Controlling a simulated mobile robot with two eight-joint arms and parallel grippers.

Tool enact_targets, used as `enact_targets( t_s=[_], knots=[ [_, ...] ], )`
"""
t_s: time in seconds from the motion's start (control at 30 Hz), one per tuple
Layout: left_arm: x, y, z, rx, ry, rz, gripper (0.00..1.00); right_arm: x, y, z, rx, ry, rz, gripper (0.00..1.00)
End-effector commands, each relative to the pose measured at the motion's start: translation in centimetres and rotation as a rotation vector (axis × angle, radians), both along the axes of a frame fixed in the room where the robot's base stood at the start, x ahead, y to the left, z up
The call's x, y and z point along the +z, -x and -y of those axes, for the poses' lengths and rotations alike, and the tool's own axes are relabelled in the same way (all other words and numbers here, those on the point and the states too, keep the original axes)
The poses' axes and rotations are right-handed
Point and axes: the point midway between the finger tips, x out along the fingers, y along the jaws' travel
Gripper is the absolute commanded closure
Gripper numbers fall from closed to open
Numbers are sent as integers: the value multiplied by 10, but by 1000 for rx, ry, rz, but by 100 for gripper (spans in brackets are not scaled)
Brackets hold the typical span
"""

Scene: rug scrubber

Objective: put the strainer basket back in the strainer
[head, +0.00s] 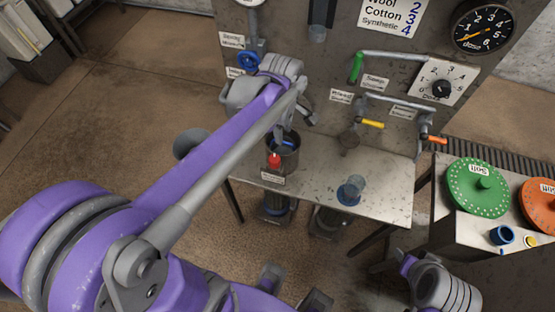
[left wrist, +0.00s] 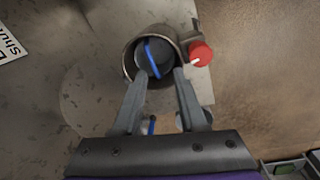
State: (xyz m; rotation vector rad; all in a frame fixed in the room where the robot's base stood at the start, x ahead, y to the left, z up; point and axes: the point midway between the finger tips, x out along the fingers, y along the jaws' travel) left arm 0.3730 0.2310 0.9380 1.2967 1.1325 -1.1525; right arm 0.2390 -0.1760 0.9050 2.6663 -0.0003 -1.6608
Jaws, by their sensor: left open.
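The strainer (head: 283,158) is a dark metal pot with a red knob, standing at the left end of the metal table. In the left wrist view the strainer (left wrist: 131,62) is seen from above. A dark round piece with a blue bar, which looks like the strainer basket (left wrist: 154,58), shows inside its mouth; how deep it sits I cannot tell. My left gripper (head: 281,137) is open right over the strainer. In the left wrist view its fingertips (left wrist: 160,73) lie on either side of the blue bar's near end. My right gripper is not clearly seen.
A translucent blue cup (head: 351,190) stands on the table (head: 315,195). Behind rises a panel with pipes, a green handle (head: 355,68), a yellow handle (head: 373,124) and gauges. A green dial (head: 482,188) sits on a box at right. The table's middle is clear.

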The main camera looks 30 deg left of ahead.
Motion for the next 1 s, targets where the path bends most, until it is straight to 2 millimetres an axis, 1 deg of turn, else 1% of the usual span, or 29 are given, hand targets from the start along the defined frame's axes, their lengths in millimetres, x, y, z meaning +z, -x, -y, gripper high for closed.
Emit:
enact_targets(
  t_s=[0.03, 0.07, 0.1, 0.17, 0.2, 0.3, 0.4, 0.5, 0.63, 0.87, 0.93, 1.0],
  knots=[
    [1, 17, 8, -135, -17, 30, 59, 0, 0, 0, 0, 0, 0, 55],
    [2, 26, 13, -230, -31, 49, 59, 0, 0, 0, 0, 0, 0, 55],
    [1, 39, 18, -363, -55, 77, 59, 0, 0, 0, 0, 0, 0, 55],
    [-1, 58, 27, -566, -98, 120, 59, 0, 0, 0, 0, 0, 0, 55],
    [-4, 70, 31, -697, -131, 145, 59, 0, 0, 0, 0, 0, 0, 55],
    [-12, 97, 41, -996, -218, 201, 59, 0, 0, 0, 0, 0, 0, 55],
    [-22, 116, 48, -1231, -302, 239, 59, 0, 0, 0, 0, 0, 0, 55],
    [-29, 129, 52, -1384, -366, 261, 59, 0, 0, 0, 0, 0, 0, 55],
    [-33, 135, 54, -1475, -405, 270, 59, 0, 0, 0, 0, 0, 0, 55],
    [-33, 135, 54, -1487, -410, 271, 59, 0, 0, 0, 0, 0, 0, 55],
    [-31, 134, 54, -1486, -410, 271, 59, 2, -1, 0, 0, 0, 1, 55],
    [-22, 132, 54, -1485, -414, 275, 59, 11, -3, 0, 0, 0, 6, 55]
  ],
)
